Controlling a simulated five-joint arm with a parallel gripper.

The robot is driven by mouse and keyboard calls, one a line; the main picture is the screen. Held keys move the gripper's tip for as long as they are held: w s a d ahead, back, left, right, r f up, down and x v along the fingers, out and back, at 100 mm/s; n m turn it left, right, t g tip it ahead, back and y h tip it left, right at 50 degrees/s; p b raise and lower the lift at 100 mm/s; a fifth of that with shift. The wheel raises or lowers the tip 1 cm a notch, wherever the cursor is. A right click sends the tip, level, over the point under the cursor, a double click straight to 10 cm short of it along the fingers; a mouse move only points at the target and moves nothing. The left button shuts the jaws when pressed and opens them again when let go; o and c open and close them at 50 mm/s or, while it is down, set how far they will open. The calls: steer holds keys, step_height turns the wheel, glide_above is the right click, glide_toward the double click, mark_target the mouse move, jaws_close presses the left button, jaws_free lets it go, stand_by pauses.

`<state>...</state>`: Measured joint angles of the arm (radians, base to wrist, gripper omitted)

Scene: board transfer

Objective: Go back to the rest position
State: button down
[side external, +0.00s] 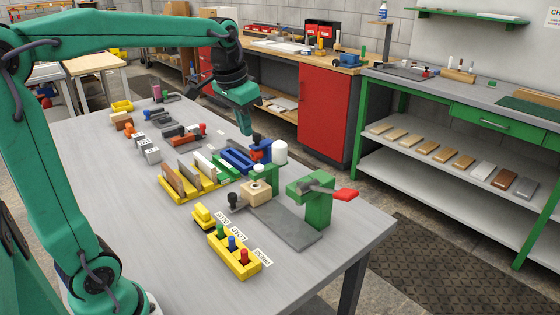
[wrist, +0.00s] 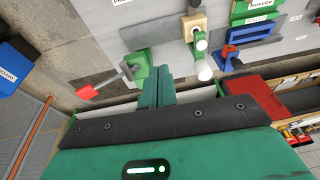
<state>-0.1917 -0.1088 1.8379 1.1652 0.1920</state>
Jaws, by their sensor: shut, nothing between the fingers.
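My gripper (side external: 246,130) is green and points down over the far side of the grey table (side external: 345,225). It is above and beyond the blue fixture (side external: 240,158). In the wrist view its two green fingers (wrist: 161,73) are shut together with nothing between them. The gripper appears raised clear of the fixtures and touches none of them. No marker for a rest position shows in either view.
A green clamp with a red handle (side external: 345,194) stands near the table's right end. A red cabinet (side external: 325,102) and green shelving (side external: 370,105) stand behind. The table's front left is clear.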

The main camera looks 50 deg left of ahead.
steer(key=s+d+f+t, duration=0.1)
steer(key=s+d+f, duration=0.2)
steer(key=s, duration=0.4)
steer(key=s+d+f+t, duration=0.1)
steer(key=s+d+f, duration=0.2)
steer(key=s, duration=0.5)
steer(key=shift+d+t+h, duration=0.3)
steer(key=shift+d+t, duration=0.1)
steer(key=shift+d, duration=0.25)
